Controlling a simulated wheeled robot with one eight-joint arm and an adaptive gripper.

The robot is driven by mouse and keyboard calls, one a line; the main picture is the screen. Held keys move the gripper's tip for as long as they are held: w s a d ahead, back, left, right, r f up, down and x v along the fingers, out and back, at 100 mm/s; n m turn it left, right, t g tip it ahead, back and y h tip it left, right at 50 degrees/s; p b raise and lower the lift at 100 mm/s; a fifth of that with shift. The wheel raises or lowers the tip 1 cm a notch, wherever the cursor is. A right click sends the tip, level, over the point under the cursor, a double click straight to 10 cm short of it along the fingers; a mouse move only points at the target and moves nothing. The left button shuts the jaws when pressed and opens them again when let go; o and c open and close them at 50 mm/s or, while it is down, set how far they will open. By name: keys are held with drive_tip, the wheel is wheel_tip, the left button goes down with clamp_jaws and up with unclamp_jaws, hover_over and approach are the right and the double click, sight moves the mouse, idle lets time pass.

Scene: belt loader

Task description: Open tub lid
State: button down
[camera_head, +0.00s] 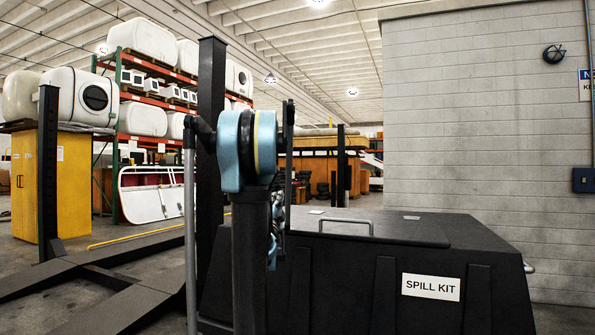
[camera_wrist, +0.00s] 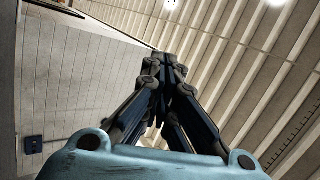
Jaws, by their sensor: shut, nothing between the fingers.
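The tub is a large black spill kit bin (camera_head: 330,290) with a white "SPILL KIT" label on its front. It stands in front of me, filling the lower right of the head view. Its black lid (camera_head: 400,228) lies flat on top and looks closed. A grey bar handle (camera_head: 346,223) stands on the lid near its front edge. My gripper (camera_wrist: 168,66) is shut and empty in the wrist view, its fingers converging and pointing up toward the ceiling. In the head view my arm hides most of the gripper and the left part of the tub. The tub is not in the wrist view.
A grey block wall (camera_head: 485,130) rises behind the tub on the right. Dark posts and a ramp-like floor frame (camera_head: 100,285) lie to the left, with a yellow cabinet (camera_head: 38,180) beyond. Loaded racks (camera_head: 150,85) stand farther back. The space above the lid looks clear.

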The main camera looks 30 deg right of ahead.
drive_tip(key=s+d+r+m+g+h, duration=0.2)
drive_tip(key=s+d+m+h, duration=0.1)
drive_tip(key=d+m+h, duration=0.3)
drive_tip(key=w+d+r, duration=0.2)
drive_tip(key=r, duration=0.3)
drive_tip(key=w+d+r+h, duration=0.1)
drive_tip(key=w+d+r, duration=0.2)
drive_tip(key=r, duration=0.2)
drive_tip(key=shift+w+d+r+m, duration=0.3)
drive_tip(key=shift+d+r, duration=0.05)
drive_tip(key=shift+r, duration=0.05)
drive_tip(key=shift+a+f, duration=0.1)
idle(1.1)
